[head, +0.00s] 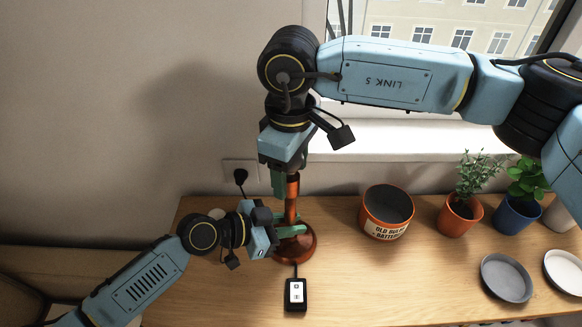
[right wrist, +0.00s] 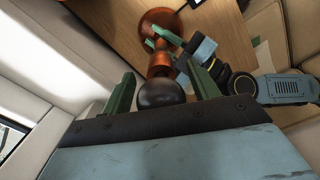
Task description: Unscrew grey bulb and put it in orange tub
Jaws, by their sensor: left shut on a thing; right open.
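The dark grey bulb (right wrist: 161,94) sits on top of the copper lamp (right wrist: 161,66) in the right wrist view; in the head view my right gripper hides it. My right gripper (right wrist: 164,75) points down at the lamp top, open, with one green finger on either side of the bulb. The lamp base (head: 297,247) stands on the desk in the head view. My left gripper (head: 289,231) is shut on the lower lamp stem, just above the base. The orange tub (head: 371,224), labelled for old bulbs and batteries, stands right of the lamp and looks empty.
A black switch box (head: 296,295) lies in front of the lamp on its cord. Potted plants (head: 459,217) stand right of the tub. A grey plate (head: 506,278) and a white plate (head: 568,270) lie at the right. A wall plug (head: 240,176) is behind the lamp.

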